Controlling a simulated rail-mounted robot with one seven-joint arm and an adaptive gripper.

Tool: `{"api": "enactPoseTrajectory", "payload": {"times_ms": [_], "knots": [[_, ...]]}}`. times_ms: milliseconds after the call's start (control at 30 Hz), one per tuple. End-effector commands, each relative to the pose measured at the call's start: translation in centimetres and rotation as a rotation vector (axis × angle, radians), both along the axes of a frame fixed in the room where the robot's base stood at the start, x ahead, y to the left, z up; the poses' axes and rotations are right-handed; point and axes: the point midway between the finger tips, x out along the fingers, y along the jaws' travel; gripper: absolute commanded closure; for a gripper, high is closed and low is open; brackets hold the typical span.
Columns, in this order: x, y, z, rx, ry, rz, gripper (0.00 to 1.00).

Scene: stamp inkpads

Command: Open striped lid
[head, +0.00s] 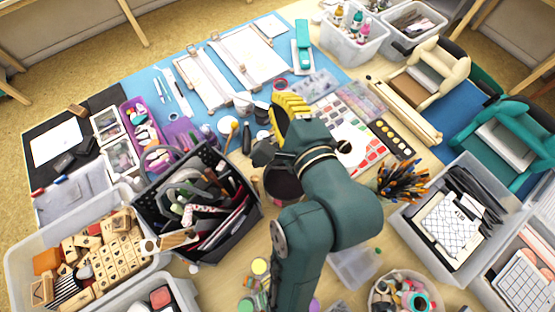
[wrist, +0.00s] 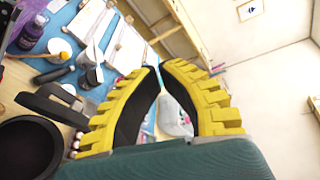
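My gripper (head: 290,104) has yellow ridged fingers and is over the middle of the table, above a clutter of craft supplies. In the wrist view my gripper (wrist: 159,70) has its fingertips drawn almost together, with nothing seen between them. A striped block-like thing (head: 66,286) lies among wooden stamps in the clear bin at lower left, well away from my gripper. I cannot tell whether it is a lid. No striped inkpad lid can be made out clearly; my arm hides part of the table.
A black caddy (head: 240,213) full of tools stands left of my arm. A clear stamp bin (head: 22,268) is at lower left. A cup of pencils (head: 398,183) is to the right. A dark round container (wrist: 27,148) is near my fingers. The table is crowded.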

Motion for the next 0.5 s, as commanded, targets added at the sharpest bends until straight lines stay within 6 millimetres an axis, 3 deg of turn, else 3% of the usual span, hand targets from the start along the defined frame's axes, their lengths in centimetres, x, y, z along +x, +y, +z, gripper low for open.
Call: {"api": "enactPoseTrajectory", "payload": {"times_ms": [33,100,200,333,433,500], "knots": [[-0.5,-0.5,-3.4,0.165,0.170,-0.010,1.00],[-2.0,-1.0,-8.4,0.418,0.416,-0.044,1.00],[-5.3,-2.2,-14.0,0.695,0.682,-0.110,1.00],[-9.3,-4.4,-18.1,0.841,0.805,-0.189,1.00],[-11.3,-6.3,-19.3,0.883,0.820,-0.259,1.00],[-11.6,-7.1,-19.4,0.894,0.814,-0.281,1.00]]}}
